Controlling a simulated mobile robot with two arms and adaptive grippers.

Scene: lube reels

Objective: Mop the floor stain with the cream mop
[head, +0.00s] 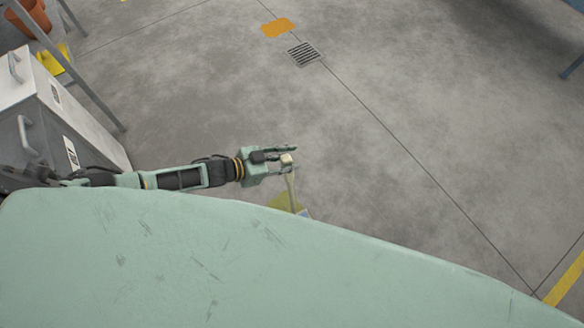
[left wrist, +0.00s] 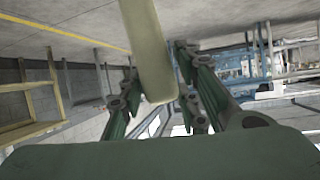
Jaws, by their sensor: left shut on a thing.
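My left gripper (head: 280,158) reaches out over the floor in the head view and is shut on the cream mop (head: 291,188). The mop's pale handle runs down from the fingers, and its top end sticks up just above them. The handle also shows in the left wrist view (left wrist: 150,50), between the fingers (left wrist: 158,92). Its lower end is mostly hidden behind my green body; a yellowish patch shows beside it. An orange floor stain (head: 277,27) lies flat at the top of the head view, well beyond the gripper. My right gripper is not in view.
A dark floor drain grate (head: 304,54) lies just below the stain. A grey metal cabinet (head: 62,125) with handles stands at the left, near my left arm. An orange pot-like container (head: 30,17) is at the top left. The middle and right floor is clear.

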